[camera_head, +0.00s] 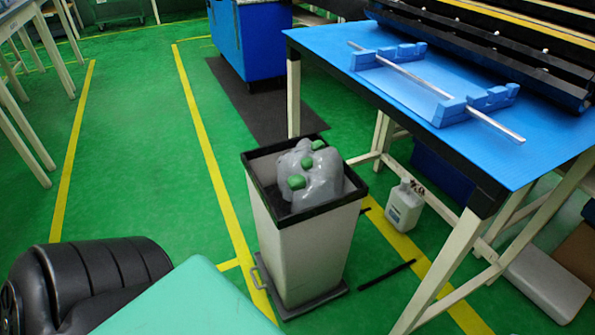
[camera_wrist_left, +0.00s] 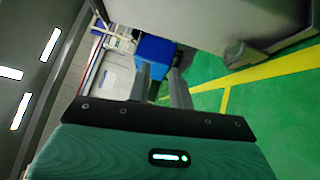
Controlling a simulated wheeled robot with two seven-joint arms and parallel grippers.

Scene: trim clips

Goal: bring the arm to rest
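My left gripper (camera_wrist_left: 159,72) shows in the left wrist view. Its two grey fingers stand apart with nothing between them, only the distant floor and a blue box behind. It is open and empty, and touches nothing visible. In the head view neither gripper shows; only dark and teal parts of my own body fill the lower left. A metal rod (camera_head: 420,83) lies across two blue holders (camera_head: 474,105) on the blue-topped table (camera_head: 345,85).
A white jug (camera_head: 404,206) stands on the floor under the table. A blue cabinet (camera_head: 250,45) stands behind. Green floor (camera_head: 140,150) with yellow lines is clear at left.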

